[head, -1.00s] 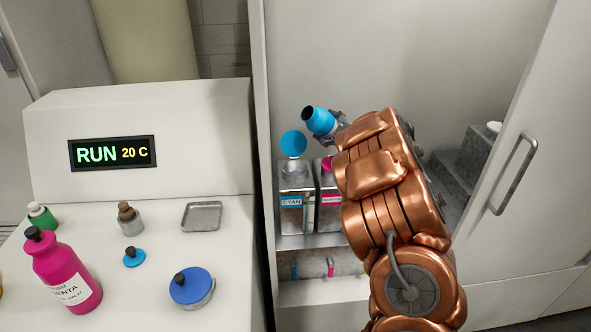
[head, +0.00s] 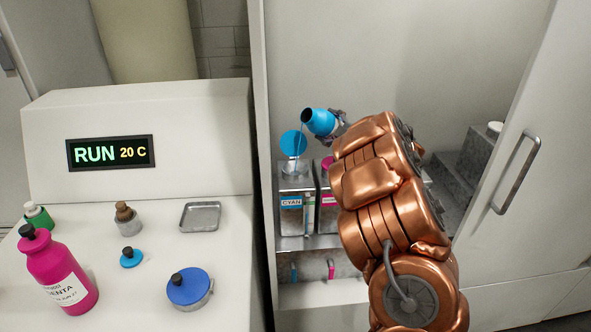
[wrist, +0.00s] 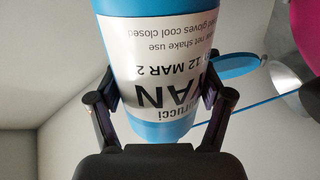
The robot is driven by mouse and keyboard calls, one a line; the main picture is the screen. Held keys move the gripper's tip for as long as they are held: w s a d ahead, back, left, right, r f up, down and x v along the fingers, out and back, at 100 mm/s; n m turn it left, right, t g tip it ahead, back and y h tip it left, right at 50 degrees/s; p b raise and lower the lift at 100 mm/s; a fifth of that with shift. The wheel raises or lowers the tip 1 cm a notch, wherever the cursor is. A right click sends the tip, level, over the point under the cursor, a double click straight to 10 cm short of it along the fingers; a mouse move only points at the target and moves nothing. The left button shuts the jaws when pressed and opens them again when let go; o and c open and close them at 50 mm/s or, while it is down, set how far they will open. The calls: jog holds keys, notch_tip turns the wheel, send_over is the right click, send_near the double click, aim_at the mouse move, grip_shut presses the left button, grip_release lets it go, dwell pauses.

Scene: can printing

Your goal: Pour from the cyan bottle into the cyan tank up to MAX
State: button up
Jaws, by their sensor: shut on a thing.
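My gripper (wrist: 160,110) is shut around the cyan bottle (wrist: 155,62), with a finger on each side of its label. A thin stream falls from the mouth towards the top of the cyan tank (head: 291,203), whose blue lid (head: 293,143) stands open. The stream also shows as a blue line in the wrist view. The tank has a CYAN label and a narrow window on its right; the liquid level is too small to read.
The magenta tank (head: 327,212) stands right beside the cyan one, its lid partly hidden by my arm. On the left counter are a magenta bottle (head: 62,277), a blue-topped container (head: 190,290) and a metal tray (head: 200,216). A cabinet door (head: 525,215) stands at right.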

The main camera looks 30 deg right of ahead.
jog(key=shift+d+n+b, duration=0.15)
jog(key=shift+n+b, duration=0.45)
jog(key=shift+b, duration=0.35)
jog(key=shift+d+f+n+b, duration=0.15)
jog(key=shift+f+n+b, duration=0.65)
jog(key=shift+b, duration=1.05)
dwell(0.5)
jog(key=shift+a+n+h+b, duration=0.3)
jog(key=shift+a+n+b, duration=0.5)
jog(key=shift+b, duration=1.1)
dwell(2.8)
